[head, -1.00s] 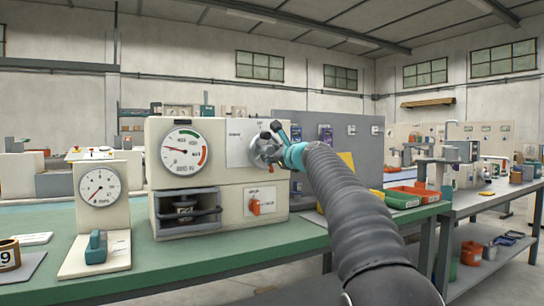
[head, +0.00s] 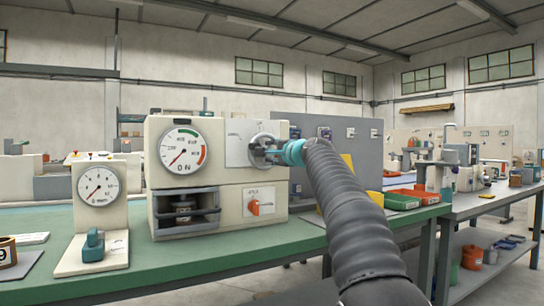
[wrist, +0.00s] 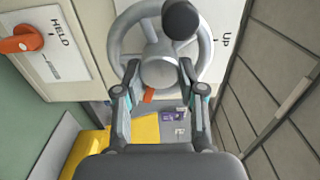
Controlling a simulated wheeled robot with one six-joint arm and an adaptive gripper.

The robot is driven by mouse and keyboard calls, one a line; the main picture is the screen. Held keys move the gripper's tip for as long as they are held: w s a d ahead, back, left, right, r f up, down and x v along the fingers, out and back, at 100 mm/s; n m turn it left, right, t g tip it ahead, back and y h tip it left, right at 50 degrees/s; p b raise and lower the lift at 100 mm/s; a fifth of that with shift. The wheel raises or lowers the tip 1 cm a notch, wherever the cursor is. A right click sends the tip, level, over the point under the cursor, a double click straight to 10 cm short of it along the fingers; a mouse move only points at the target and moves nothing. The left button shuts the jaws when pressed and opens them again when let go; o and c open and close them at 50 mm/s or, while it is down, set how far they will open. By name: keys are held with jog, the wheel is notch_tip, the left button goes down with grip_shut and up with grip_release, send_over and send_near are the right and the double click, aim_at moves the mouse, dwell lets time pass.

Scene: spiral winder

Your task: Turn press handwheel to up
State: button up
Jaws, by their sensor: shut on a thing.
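The press handwheel (wrist: 206,48) is a grey metal wheel with a round hub and a black knob (wrist: 181,19). It also shows in the head view (head: 263,150) on the upper front of the cream press (head: 230,180), partly behind my gripper. An "UP" label (wrist: 227,40) is printed right of the wheel in the wrist view. My gripper (wrist: 158,70) is shut on the handwheel, with one finger on each side of the hub. Exact finger contact is unclear. The press gauge (head: 184,149) needle points lower left and its readout shows 0 N.
An orange switch (wrist: 20,40) beside a "HELD" label is left of the wheel in the wrist view, below it in the head view. A smaller dial gauge (head: 99,186) stands left on the green bench (head: 235,245). Red and green bins (head: 408,199) stand to the right.

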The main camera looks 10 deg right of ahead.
jog(key=n+b, duration=0.1)
jog(key=n, duration=0.6)
jog(key=n+b, duration=0.1)
jog(key=n, duration=0.6)
jog(key=n+b, duration=0.2)
jog(key=n, duration=0.5)
jog(key=shift+a, duration=0.25)
jog(key=shift+n, duration=0.5)
jog(key=o, duration=1.1)
jog(key=shift+o, duration=0.2)
jog(key=shift+s+r, duration=0.1)
